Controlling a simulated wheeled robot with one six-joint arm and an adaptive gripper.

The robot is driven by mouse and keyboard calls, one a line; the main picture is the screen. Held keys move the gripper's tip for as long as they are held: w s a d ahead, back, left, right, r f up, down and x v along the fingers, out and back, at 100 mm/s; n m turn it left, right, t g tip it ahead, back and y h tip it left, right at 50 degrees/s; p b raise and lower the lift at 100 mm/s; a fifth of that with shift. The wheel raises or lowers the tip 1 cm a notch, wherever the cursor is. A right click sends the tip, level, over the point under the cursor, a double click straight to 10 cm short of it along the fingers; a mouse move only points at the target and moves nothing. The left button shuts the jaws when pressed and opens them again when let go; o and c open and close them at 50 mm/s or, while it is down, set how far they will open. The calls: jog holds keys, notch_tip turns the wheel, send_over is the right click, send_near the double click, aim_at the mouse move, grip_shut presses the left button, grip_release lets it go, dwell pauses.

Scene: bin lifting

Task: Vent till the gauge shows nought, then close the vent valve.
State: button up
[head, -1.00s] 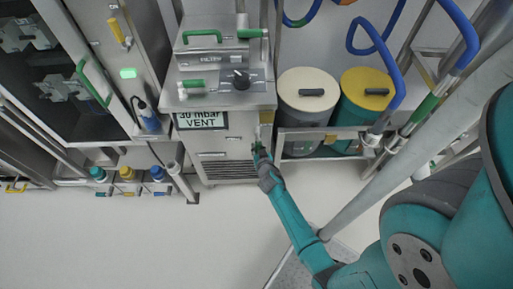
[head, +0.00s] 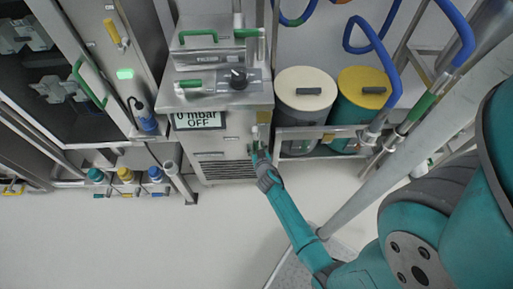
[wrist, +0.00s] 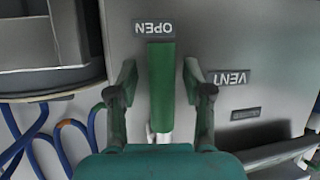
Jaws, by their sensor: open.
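The display panel (head: 199,120) on the steel cabinet's front reads "0 mbar OFF" in the head view. The vent valve's green lever (wrist: 161,80) shows in the wrist view, lying in line with the OPEN label (wrist: 155,28). The VENT label (wrist: 229,77) is to its right; both labels appear upside down. My gripper (wrist: 160,78) is open, with one finger on each side of the lever and visible gaps to both. In the head view my gripper (head: 259,153) is at the cabinet's right front, and the lever is hard to make out there.
A cream-lidded drum (head: 302,82) and a yellow-lidded drum (head: 364,80) stand right of the cabinet (head: 226,145), behind a steel rail (head: 307,132). Blue hoses (head: 369,47) hang above. Several coloured-capped bottles (head: 125,175) stand low at left. The floor (head: 130,240) in front is clear.

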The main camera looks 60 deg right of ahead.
jog(key=v, duration=1.2)
dwell(0.4)
jog(key=s+a+r+n+t+y, duration=0.1)
jog(key=s+a+r+n+y, duration=0.2)
jog(key=s+a, duration=0.45)
jog(key=s+a+r+n+t+y, duration=0.2)
jog(key=s+a+r, duration=0.3)
jog(key=a, duration=0.5)
jog(key=s+a+r+n+y, duration=0.1)
jog(key=s+a+r+y, duration=0.1)
jog(key=s+r, duration=0.3)
jog(key=s+a+r+n+t+y, duration=0.1)
jog(key=s+a+r, duration=0.3)
jog(key=r, duration=0.8)
jog(key=shift+s+a+r+n+t+y, duration=0.25)
jog(key=shift+s+n+y, duration=0.2)
jog(key=shift+s, duration=0.35)
